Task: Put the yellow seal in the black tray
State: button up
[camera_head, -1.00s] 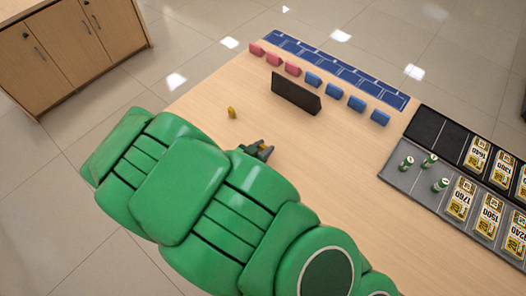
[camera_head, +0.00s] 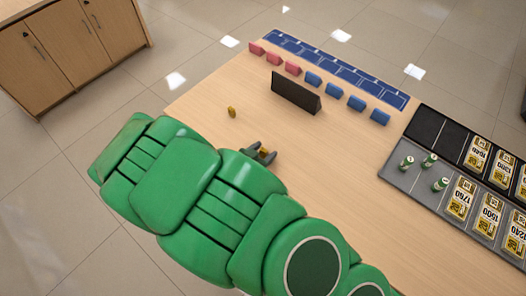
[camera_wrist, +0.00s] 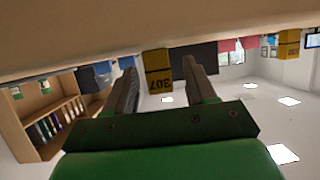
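One yellow seal (camera_head: 263,150), marked 307 in the wrist view (camera_wrist: 158,72), stands on the counter between the fingers of my gripper (camera_head: 262,152). The fingers show spread in the wrist view (camera_wrist: 159,76), with a gap on either side of this seal. A second yellow seal (camera_head: 231,112) stands alone farther back and left on the counter; it also shows at the right in the wrist view (camera_wrist: 288,45). The black tray (camera_head: 424,124) lies at the right, with empty compartments at its left end and yellow-and-white numbered pieces in others.
A grey tray (camera_head: 395,174) adjoins the black tray in front, holding green-and-white rolls and numbered pieces. A dark upright board (camera_head: 295,93) stands mid-counter. Behind it are pink and blue blocks (camera_head: 313,80) and a blue strip (camera_head: 335,68). The counter between gripper and trays is clear.

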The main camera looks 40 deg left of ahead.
aim_at(262, 153)
dwell(0.5)
jog(key=shift+v, duration=2.5)
jog(key=shift+a, duration=0.1)
